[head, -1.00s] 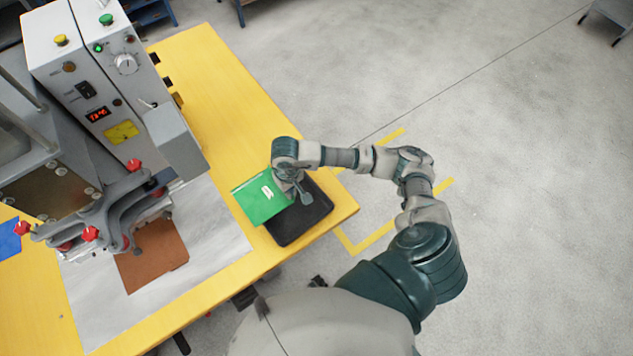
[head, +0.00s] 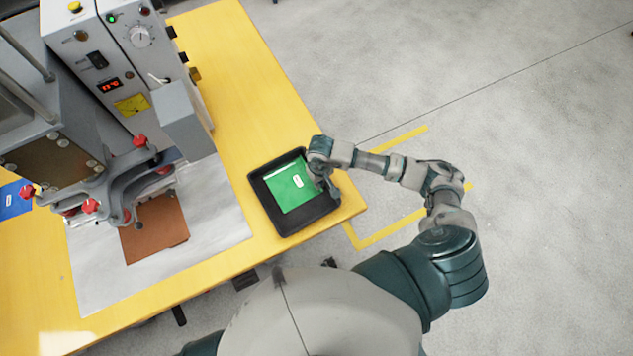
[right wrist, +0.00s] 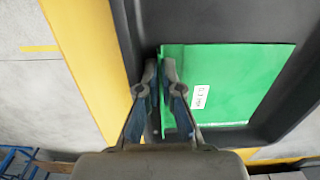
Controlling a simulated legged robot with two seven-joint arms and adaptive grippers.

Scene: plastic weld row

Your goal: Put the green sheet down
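The green sheet (head: 286,191) with a small white label lies within the outline of a black tray (head: 311,215); whether it rests on the tray floor is hard to tell. My right gripper (head: 329,187) is at the sheet's right edge, above the tray. In the right wrist view the fingertips (right wrist: 161,70) are close together at the edge of the sheet (right wrist: 235,75), one on each side, and appear shut on it. The dark tray (right wrist: 215,20) surrounds the sheet there. My left gripper is not in view.
The tray stands near the corner of a yellow table (head: 215,45). A grey welding machine (head: 120,75) with red knobs stands at left. A brown sheet (head: 155,230) lies on a pale mat (head: 215,225) below it. A blue sheet (head: 14,202) is at far left.

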